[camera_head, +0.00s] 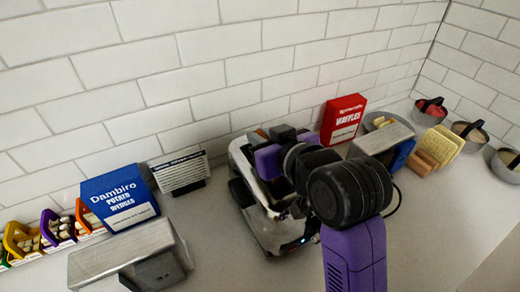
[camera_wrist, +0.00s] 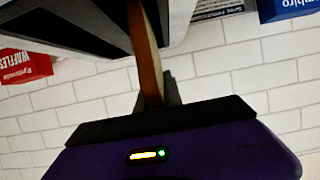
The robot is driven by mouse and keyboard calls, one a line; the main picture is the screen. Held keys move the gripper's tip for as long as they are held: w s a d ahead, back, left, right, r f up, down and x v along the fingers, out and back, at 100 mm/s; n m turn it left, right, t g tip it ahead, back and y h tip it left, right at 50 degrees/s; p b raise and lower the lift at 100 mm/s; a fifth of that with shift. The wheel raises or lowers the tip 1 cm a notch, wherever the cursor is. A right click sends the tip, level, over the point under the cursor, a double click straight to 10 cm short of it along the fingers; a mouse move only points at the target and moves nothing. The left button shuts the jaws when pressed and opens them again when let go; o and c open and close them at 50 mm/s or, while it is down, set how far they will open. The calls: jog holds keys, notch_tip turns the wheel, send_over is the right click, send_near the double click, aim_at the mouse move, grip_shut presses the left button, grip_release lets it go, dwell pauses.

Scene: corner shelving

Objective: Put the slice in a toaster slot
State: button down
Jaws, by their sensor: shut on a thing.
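The toaster (camera_head: 284,238), silver with dark parts, stands on the counter in the middle of the head view, partly hidden by my arm. My gripper (camera_head: 268,162) is over it, its fingertips hidden there. In the wrist view my gripper (camera_wrist: 156,98) is shut on a brown slice (camera_wrist: 148,62), seen nearly edge-on. The slice stands out from the fingers toward a dark and grey body (camera_wrist: 85,22), apparently the toaster, at the top of that view. Its far end runs out of the picture, so I cannot tell whether it is inside a slot.
A metal box (camera_head: 125,255) and a blue Dambiro box (camera_head: 118,198) stand left. A black-and-white card (camera_head: 181,172) is behind. A red Waffles box (camera_head: 343,119), another metal box (camera_head: 382,138), bread slices (camera_head: 441,145) and bowls (camera_head: 430,111) are right. The front right counter is clear.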

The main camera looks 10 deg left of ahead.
jog(key=shift+f, duration=1.9)
jog(key=shift+f, duration=0.1)
jog(key=shift+f, duration=0.15)
jog(key=c, duration=1.5)
grip_release()
jog(key=shift+s+f, duration=0.1)
